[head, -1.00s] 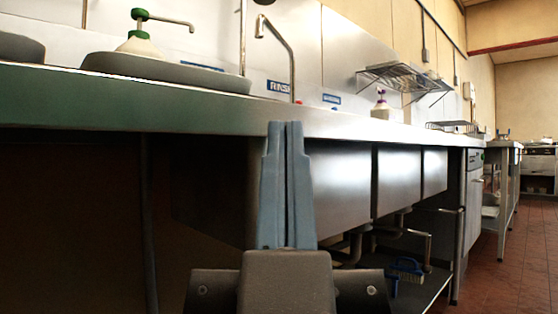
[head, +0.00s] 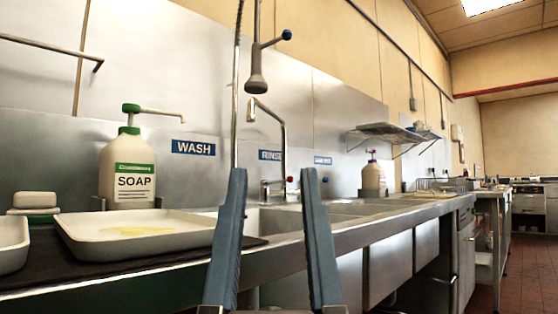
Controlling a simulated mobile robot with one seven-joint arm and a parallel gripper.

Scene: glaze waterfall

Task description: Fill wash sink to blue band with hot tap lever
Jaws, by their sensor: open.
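My gripper (head: 274,175) is open and empty, its two blue-grey fingers upright in front of the counter edge. A "WASH" sign (head: 193,147) is on the steel wall left of the fingers. A bent steel spout (head: 279,122) stands behind the fingers, by the "RINSE" sign (head: 270,155). A small red-topped fitting (head: 290,180) shows between the fingers, near the spout's base; I cannot tell if it is the hot tap lever. A sink opening (head: 275,219) is seen edge-on, partly behind the fingers. Its inside, any water level and the blue band are hidden.
A white tray (head: 85,232) with a yellow smear lies on the left counter, with a soap pump bottle (head: 128,172) behind it. A spray head (head: 256,80) hangs above. Another bottle (head: 373,178) and a wall shelf (head: 388,131) are farther right. The floor (head: 525,275) is clear at right.

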